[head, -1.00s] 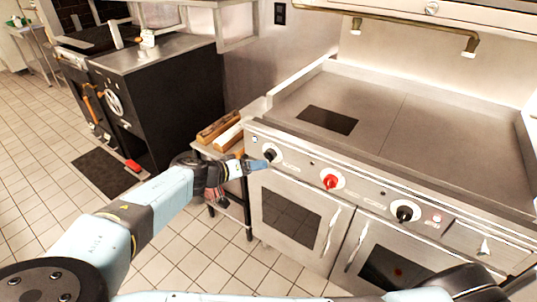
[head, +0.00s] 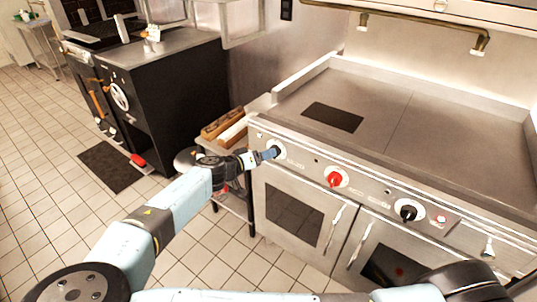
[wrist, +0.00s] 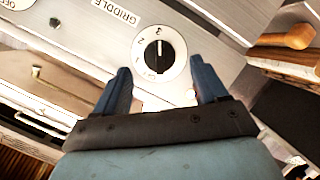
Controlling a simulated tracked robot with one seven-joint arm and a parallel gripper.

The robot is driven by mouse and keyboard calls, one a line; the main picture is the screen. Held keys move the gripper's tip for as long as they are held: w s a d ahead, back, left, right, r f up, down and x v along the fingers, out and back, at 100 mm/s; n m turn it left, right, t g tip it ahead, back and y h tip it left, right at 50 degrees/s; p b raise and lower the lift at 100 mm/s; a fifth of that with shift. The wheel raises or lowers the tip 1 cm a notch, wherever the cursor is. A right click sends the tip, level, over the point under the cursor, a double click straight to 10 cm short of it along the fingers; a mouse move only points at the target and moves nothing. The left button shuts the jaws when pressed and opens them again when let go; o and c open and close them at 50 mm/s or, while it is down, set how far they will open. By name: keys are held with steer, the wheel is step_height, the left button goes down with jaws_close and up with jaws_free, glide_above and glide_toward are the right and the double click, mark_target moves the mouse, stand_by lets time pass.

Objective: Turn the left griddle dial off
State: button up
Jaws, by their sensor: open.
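The left griddle dial (head: 279,147) is a black knob in a white ring at the left end of the steel front panel. It also shows in the wrist view (wrist: 159,53), with a white pointer line and "GRIDDLE" printed beside it. My gripper (head: 270,153) is at this dial, its blue fingers pointing at it and partly covering it in the head view. In the wrist view my gripper (wrist: 161,76) is open and empty, with one finger on each side of the dial's line. I cannot tell whether the fingers touch the knob.
A red dial (head: 334,179) and another black dial (head: 408,212) are farther right on the panel. Oven doors with handles (head: 333,226) lie below. A small side table holds wooden boxes (head: 222,124) left of the griddle. Tiled floor is open at left.

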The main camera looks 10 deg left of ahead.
steer(key=shift+x, duration=2)
steer(key=shift+a, duration=0.1)
steer(key=c, duration=1)
